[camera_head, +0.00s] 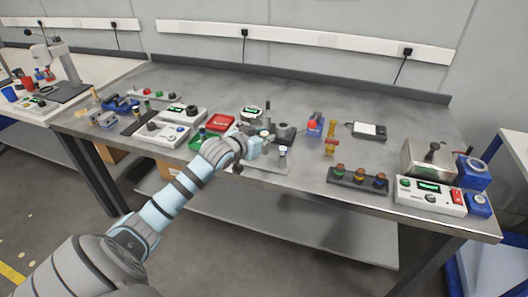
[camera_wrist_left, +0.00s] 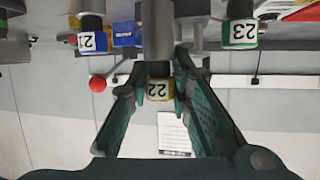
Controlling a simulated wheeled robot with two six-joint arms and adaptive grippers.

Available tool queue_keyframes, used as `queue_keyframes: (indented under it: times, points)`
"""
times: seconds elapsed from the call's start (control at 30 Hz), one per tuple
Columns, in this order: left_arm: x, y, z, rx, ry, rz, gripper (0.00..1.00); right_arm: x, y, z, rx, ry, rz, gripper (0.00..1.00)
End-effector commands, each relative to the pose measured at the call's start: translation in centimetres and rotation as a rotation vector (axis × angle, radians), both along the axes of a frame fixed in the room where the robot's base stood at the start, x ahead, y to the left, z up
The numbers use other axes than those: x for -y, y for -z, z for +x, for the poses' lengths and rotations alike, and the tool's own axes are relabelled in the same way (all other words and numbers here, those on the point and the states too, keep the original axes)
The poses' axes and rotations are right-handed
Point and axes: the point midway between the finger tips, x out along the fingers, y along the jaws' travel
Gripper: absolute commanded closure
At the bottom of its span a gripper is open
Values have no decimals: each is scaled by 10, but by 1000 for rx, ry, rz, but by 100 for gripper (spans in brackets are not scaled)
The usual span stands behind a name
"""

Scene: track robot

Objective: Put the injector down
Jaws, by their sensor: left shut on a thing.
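My left gripper (camera_head: 264,143) is over the middle of the steel workbench (camera_head: 400,117), near its front edge. In the left wrist view its green fingers (camera_wrist_left: 160,74) are shut on a grey cylindrical injector (camera_wrist_left: 157,30) with a yellow band marked 22. That view looks upside down. Two similar pieces stand on either side, one marked 21 (camera_wrist_left: 92,40) and one marked 23 with a green band (camera_wrist_left: 240,32). In the head view my gripper hides most of the held injector, and I cannot tell whether it touches the surface under it. My right gripper is not in view.
Red (camera_head: 219,122) and green (camera_head: 200,139) trays lie left of my gripper. A dark block with coloured knobs (camera_head: 357,181) and a control box (camera_head: 430,197) stand at the right. A meter (camera_head: 368,131) lies behind. The bench is clear around (camera_head: 290,185) the front middle.

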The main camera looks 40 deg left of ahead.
Motion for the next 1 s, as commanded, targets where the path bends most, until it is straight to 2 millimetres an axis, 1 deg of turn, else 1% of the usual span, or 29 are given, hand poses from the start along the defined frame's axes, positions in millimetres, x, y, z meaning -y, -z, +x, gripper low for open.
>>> queue_keyframes:
  times: [0.1, 0.2, 0.5, 0.53, 0.63, 0.67, 0.9, 1.0]
  points:
    - [0, 23, 0, -1, 0, 0, 100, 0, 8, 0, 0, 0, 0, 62]
    - [0, 40, 0, 0, 0, 1, 100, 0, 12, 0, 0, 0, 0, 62]
    - [0, 41, 0, 1, 1, 2, 100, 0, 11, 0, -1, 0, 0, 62]
    - [0, 41, 0, 0, 1, 2, 79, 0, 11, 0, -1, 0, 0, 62]
    - [0, 41, 0, 0, 1, 2, 63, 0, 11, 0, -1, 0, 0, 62]
    - [0, 41, 0, 0, 1, 2, 61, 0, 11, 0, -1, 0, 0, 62]
    - [0, 41, 0, 0, 1, 2, 61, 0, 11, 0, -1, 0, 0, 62]
    - [0, 38, 0, 1, 1, 2, 61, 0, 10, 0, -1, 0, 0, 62]
